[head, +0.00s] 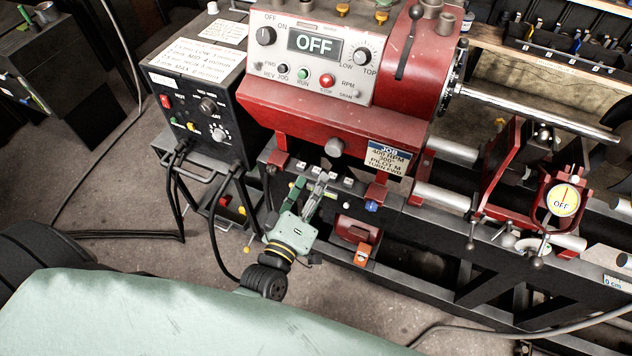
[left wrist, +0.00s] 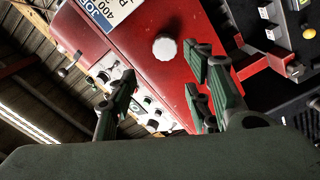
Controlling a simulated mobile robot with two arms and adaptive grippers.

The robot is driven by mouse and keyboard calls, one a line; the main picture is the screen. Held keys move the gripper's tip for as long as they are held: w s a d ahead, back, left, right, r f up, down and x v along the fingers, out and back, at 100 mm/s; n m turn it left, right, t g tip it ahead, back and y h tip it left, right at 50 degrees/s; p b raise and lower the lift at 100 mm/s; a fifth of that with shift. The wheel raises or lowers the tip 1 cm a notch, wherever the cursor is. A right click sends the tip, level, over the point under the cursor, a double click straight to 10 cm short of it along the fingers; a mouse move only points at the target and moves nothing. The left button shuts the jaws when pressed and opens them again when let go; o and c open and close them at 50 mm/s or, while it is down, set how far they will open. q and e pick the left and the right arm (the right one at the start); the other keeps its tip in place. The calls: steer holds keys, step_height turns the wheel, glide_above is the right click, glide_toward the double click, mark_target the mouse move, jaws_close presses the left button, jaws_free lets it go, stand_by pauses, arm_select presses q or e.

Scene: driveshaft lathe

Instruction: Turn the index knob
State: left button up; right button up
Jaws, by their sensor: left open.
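A round grey knob (head: 334,147) sticks out of the lower front of the red lathe headstock (head: 300,115). I see no label on it, so I cannot tell for sure that it is the index knob. It also shows as a pale ribbed knob in the left wrist view (left wrist: 165,48), beyond the fingertips and roughly between them. My left gripper (head: 310,184) is open and empty, below and slightly left of the knob and apart from it. Its spread fingers also show in the left wrist view (left wrist: 165,72). My right gripper is in neither view.
The control panel (head: 315,55) above reads OFF. A job card (head: 388,158) hangs right of the knob. A black control box (head: 200,105) with cables stands at left.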

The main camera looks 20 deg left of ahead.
mark_target(334, 151)
arm_select(q)
steer(key=w+m, duration=0.2)
steer(key=w, duration=0.1)
steer(key=w+m, duration=0.2)
steer(key=w, duration=0.2)
steer(key=w+m, duration=0.2)
steer(key=w, duration=0.2)
steer(key=shift+d+f, duration=0.25)
steer(key=shift+d, duration=0.05)
steer(key=shift+w, duration=0.1)
steer(key=c, duration=1.1)
steer(key=shift+o, duration=0.2)
steer(key=shift+n, duration=0.6)
